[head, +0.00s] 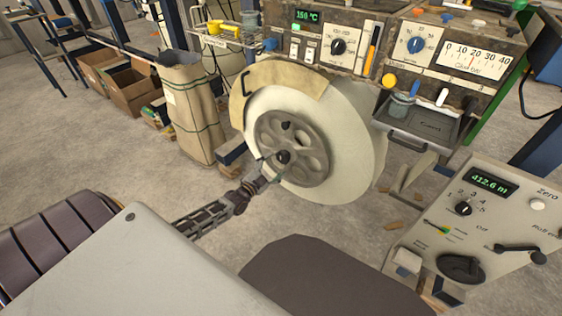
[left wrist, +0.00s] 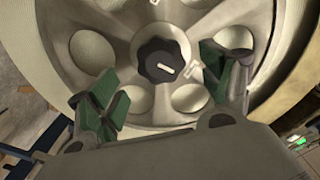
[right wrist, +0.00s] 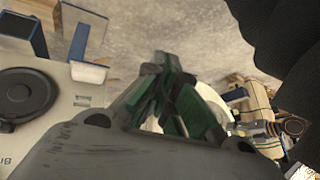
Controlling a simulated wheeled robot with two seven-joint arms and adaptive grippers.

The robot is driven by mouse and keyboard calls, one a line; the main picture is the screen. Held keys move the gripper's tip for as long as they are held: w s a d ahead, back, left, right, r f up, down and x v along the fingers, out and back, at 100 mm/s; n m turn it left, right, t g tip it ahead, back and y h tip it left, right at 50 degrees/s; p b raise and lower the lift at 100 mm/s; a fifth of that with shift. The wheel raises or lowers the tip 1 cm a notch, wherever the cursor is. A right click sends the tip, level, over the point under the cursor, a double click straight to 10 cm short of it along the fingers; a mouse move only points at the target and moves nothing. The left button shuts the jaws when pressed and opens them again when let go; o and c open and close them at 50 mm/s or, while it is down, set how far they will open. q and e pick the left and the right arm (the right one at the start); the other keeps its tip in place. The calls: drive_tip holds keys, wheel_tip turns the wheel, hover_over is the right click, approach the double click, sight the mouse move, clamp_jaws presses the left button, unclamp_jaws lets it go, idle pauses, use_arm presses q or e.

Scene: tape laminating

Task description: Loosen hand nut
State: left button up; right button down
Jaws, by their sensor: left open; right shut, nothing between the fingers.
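The hand nut is a black lobed knob with a pale mark on its face, at the hub of a grey spoked disc. It shows in the left wrist view (left wrist: 163,62) and in the head view (head: 283,157). My left gripper (left wrist: 165,85) is open in front of the disc. Its green-padded fingers lie to either side and slightly below the nut, with gaps between them and it. It also shows in the head view (head: 268,166). My right gripper (right wrist: 167,100) is shut and empty, away from the disc; it shows only in its wrist view.
A large cream roll (head: 350,130) surrounds the grey disc (head: 310,165). A control panel (head: 320,45) stands above it, and a cabinet (head: 475,215) with a green readout stands at right. A tall sack (head: 190,110) and cardboard boxes (head: 130,85) are at left.

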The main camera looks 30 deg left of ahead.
sight(280, 160)
use_arm(q)
drive_tip(key=shift+w+b, duration=0.3)
drive_tip(key=shift+w, duration=0.5)
drive_tip(key=shift+w+d+b, duration=0.1)
drive_tip(key=shift+w+b, duration=0.2)
drive_tip(key=shift+w, duration=0.75)
drive_tip(key=shift+w+d+b, duration=0.1)
drive_tip(key=shift+w+b, duration=0.4)
drive_tip(key=shift+w, duration=0.4)
use_arm(e)
drive_tip(key=shift+t, duration=0.4)
drive_tip(key=shift+a+f, duration=0.15)
drive_tip(key=shift+f, duration=0.85)
drive_tip(key=shift+a+f, duration=0.1)
drive_tip(key=shift+f, duration=0.9)
use_arm(q)
drive_tip(key=c, duration=1)
drive_tip(key=shift+c, duration=0.2)
use_arm(e)
drive_tip(key=shift+w+a+r, duration=0.1)
drive_tip(key=shift+w+r, duration=0.1)
